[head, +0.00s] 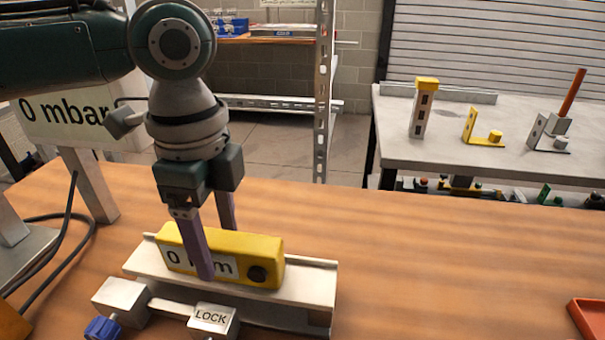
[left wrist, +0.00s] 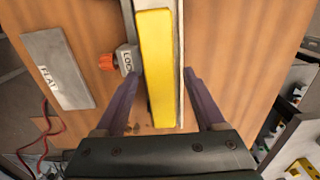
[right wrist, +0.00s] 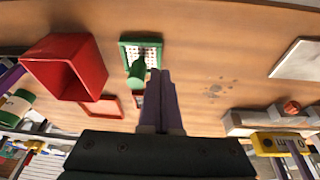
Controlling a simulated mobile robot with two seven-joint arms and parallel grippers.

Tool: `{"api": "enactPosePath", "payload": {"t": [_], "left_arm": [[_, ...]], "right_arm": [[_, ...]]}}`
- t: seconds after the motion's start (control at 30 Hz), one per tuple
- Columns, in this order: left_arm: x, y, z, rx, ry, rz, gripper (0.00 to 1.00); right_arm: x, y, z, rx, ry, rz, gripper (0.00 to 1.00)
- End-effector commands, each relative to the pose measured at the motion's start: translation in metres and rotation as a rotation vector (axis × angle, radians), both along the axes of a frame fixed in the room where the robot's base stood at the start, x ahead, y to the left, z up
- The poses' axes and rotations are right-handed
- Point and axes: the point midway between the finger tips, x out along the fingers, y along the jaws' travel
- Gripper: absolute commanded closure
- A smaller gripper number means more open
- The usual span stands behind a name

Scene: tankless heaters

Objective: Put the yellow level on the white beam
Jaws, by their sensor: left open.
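The yellow level (head: 235,262), with a "0" label and a dark round knob, rests on the white beam (head: 312,283) on the wooden table. The level (left wrist: 156,65) also lies along the beam (left wrist: 178,50) in the left wrist view. My left gripper (head: 215,255) is open, pointing down, with one purple finger in front of the level and the other behind it. The left wrist view shows gaps between both fingers and the level. My right gripper (right wrist: 160,75) has its fingers together with nothing visible between them. The right gripper is outside the head view.
A LOCK block (head: 212,318) and blue knob (head: 103,327) sit at the beam's front. A "0 mbar" display (head: 65,115) stands at left. A red box (right wrist: 65,65) and a green object (right wrist: 137,65) are near my right gripper. The table right of the beam is largely clear.

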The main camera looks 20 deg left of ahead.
Motion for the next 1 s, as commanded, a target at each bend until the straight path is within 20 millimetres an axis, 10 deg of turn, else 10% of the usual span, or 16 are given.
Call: {"api": "enactPosePath", "payload": {"t": [0.63, 1.0], "left_arm": [[0.001, 0.0, 0.115, -0.001, -0.002, 0.001, 0.28], [-0.04, -0.079, 0.05, -0.167, -0.081, 0.116, 0.28]], "right_arm": [[0.0, 0.0, 0.01, 0.0, 0.0, 0.0, 1.0], [0.0, 0.0, 0.01, 0.0, 0.001, 0.001, 1.0]]}}
